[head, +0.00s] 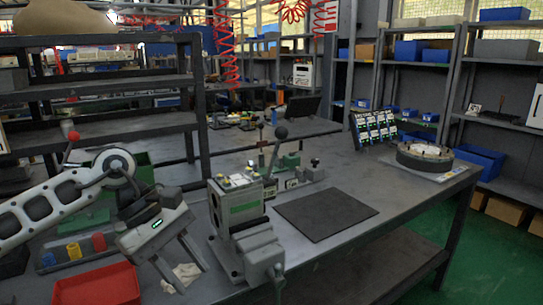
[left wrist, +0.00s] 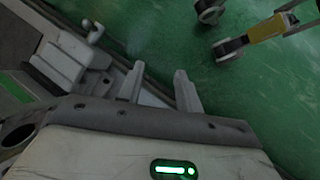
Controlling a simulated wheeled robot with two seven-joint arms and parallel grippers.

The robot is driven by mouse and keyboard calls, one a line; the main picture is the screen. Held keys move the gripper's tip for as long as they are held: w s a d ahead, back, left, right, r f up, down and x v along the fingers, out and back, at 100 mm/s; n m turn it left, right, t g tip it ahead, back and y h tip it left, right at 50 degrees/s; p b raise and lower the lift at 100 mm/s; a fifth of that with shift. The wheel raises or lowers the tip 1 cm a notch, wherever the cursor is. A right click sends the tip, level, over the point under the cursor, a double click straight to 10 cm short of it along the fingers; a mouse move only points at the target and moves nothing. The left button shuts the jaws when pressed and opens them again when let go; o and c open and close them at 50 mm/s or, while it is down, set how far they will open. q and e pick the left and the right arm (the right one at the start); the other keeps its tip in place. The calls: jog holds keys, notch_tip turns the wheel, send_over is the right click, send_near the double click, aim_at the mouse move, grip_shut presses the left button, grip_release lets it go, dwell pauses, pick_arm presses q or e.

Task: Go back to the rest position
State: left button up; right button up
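My left gripper (head: 191,278) hangs over the near left part of the grey workbench (head: 415,195), fingers pointing down and empty. Its two fingers stand apart, with a clear gap between them, in the left wrist view (left wrist: 160,84) too. A grey vise-like fixture (head: 240,228) with a green label and a black-knobbed lever stands just right of the gripper, apart from it. A grey block with a handle (left wrist: 68,60) shows left of the fingers in the left wrist view. My right gripper is in neither view.
A red bin (head: 98,286), a tray with blue, yellow and red pieces (head: 73,249) and a crumpled white cloth (head: 183,278) lie near my left arm. A bare black mat (head: 325,214) lies right of the fixture. A round fixture (head: 424,158) stands at the bench's far right.

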pick_arm(q)
jog(key=s+d+r+n+t+h, duration=0.1)
jog(key=s+d+n+h, duration=0.2)
jog(key=d+n+h, duration=0.45)
jog(key=s+d+r+n+t+h, duration=0.15)
jog(key=s+d+n+h, duration=0.25)
jog(key=d+n+h, duration=0.4)
jog(key=w+a+f+n+t+y, duration=0.1)
jog(key=a+f+n+t+y, duration=0.3)
jog(key=n, duration=0.6)
jog(key=w+a+f+n+t+y+p, duration=0.15)
jog(key=n+t+y, duration=0.25)
jog(key=n+t, duration=0.5)
jog(key=w+a+f+n+t+y, duration=0.1)
jog(key=a+f+n+t+y, duration=0.25)
jog(key=n, duration=0.85)
jog(key=s+a+f+n+g+y, duration=0.3)
jog(key=s+f+n, duration=0.3)
jog(key=f, duration=0.2)
jog(key=s+a+f+n+g+y, duration=0.3)
jog(key=s+f+n, duration=0.3)
jog(key=f+n, duration=0.1)
jog(key=shift+a+f+y, duration=0.2)
jog(key=shift+f+y, duration=0.1)
jog(key=shift+f, duration=0.5)
jog(key=shift+s, duration=0.1)
